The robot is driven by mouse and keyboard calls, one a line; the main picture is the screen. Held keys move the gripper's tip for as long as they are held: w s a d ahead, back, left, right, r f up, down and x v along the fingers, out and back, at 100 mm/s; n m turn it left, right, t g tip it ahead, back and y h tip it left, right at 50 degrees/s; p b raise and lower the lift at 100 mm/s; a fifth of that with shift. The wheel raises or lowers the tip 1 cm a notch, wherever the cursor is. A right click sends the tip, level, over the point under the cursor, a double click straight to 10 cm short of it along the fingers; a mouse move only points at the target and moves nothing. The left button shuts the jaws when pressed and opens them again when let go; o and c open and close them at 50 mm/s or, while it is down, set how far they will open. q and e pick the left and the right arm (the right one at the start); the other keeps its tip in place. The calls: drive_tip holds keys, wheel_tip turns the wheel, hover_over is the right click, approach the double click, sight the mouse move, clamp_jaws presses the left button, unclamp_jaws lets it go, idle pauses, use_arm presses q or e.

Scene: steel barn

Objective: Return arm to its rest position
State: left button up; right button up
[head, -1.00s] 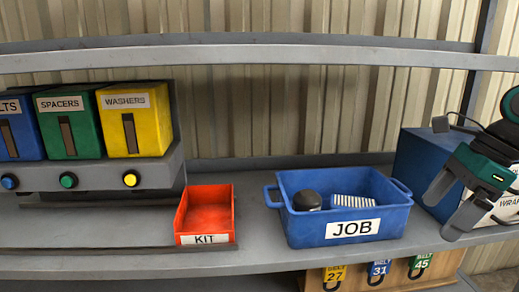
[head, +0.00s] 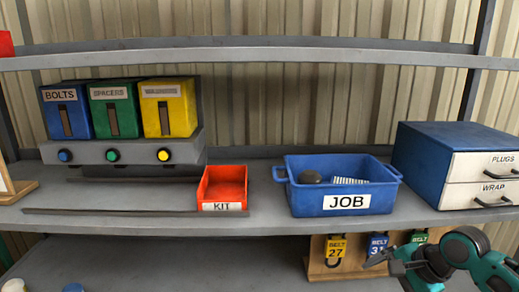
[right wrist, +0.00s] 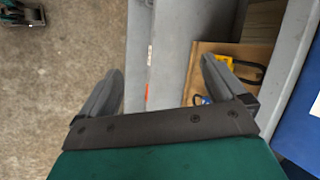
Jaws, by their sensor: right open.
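My right arm shows at the lower right of the head view, with its gripper (head: 378,262) low in front of the shelf unit, below the main shelf and near the belt hooks. In the right wrist view the two grey fingers of the right gripper (right wrist: 165,85) stand wide apart with nothing between them. Floor and shelf edges show beyond the fingers. My left gripper is not in either view.
The blue JOB bin (head: 345,202) holds a dark round item and a striped item. The red KIT tray (head: 223,207) is left of it. A blue drawer cabinet (head: 440,150) stands right. Belts hang on a wooden board (head: 322,268) below. Dispensers (head: 118,110) stand at left.

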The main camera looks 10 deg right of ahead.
drive_tip(key=s+a+f+n+t, duration=0.1)
drive_tip(key=s+a+f+n, duration=0.15)
drive_tip(key=f, duration=0.35)
drive_tip(key=s+a+f+n+t, duration=0.1)
drive_tip(key=s+a+f+n, duration=0.1)
drive_tip(key=a+f+n, duration=0.3)
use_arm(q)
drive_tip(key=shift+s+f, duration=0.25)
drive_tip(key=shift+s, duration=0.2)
use_arm(e)
drive_tip(key=s+a+f+n+t+h, duration=0.1)
drive_tip(key=s+a+f+n+t, duration=0.2)
drive_tip(key=s+n, duration=0.7)
drive_tip(key=a+f, duration=0.2)
drive_tip(key=a, duration=0.2)
drive_tip(key=shift+a+f+t+h, duration=0.2)
drive_tip(key=shift+t+h, duration=0.1)
drive_tip(key=shift+h, duration=0.1)
